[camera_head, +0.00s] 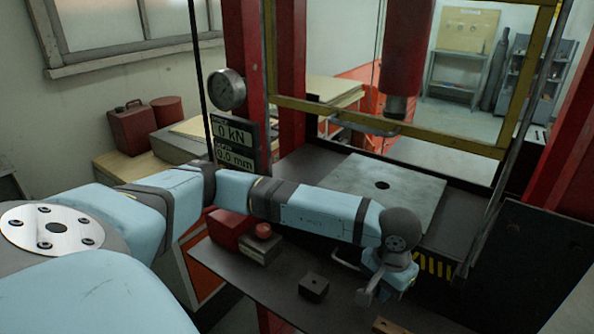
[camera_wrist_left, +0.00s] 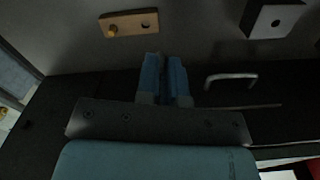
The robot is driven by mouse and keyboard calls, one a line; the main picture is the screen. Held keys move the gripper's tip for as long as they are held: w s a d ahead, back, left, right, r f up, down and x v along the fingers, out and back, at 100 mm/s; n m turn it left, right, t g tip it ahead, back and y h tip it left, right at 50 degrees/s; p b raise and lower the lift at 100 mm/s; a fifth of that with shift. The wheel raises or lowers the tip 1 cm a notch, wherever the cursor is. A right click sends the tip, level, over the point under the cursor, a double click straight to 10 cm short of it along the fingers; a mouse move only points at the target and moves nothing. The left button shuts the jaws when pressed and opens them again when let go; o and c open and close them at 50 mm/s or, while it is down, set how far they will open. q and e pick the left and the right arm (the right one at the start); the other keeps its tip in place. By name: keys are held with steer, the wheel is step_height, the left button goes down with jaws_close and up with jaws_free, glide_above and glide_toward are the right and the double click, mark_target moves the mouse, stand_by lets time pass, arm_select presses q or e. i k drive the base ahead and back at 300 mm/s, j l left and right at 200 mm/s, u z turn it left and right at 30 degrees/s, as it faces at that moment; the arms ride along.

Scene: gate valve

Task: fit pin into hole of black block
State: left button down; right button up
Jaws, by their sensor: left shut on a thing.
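The black block (camera_head: 314,287) sits on the dark shelf, with a small hole in its top. It also shows in the left wrist view (camera_wrist_left: 262,28) at the top right, beyond the fingers. My left gripper (camera_head: 367,294) is above the shelf, right of the block and apart from it. In the wrist view its two blue fingers (camera_wrist_left: 164,78) are close together, shut on the pin, which is mostly hidden between them. A wooden holder (camera_wrist_left: 128,24) lies ahead of the fingers, with a brass piece in its left end and an open hole at its right. My right gripper is out of view.
A metal handle (camera_wrist_left: 231,78) is right of the fingers. A box with a red button (camera_head: 262,232) stands behind the block. The press plate (camera_head: 410,190) with its central hole lies beyond my arm, under the red ram (camera_head: 405,45). The shelf is clear around the block.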

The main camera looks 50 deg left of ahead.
mark_target(316, 292)
steer(key=k+j, duration=0.1)
steer(key=j, duration=0.55)
steer(key=k+j, duration=0.1)
steer(key=j, duration=0.5)
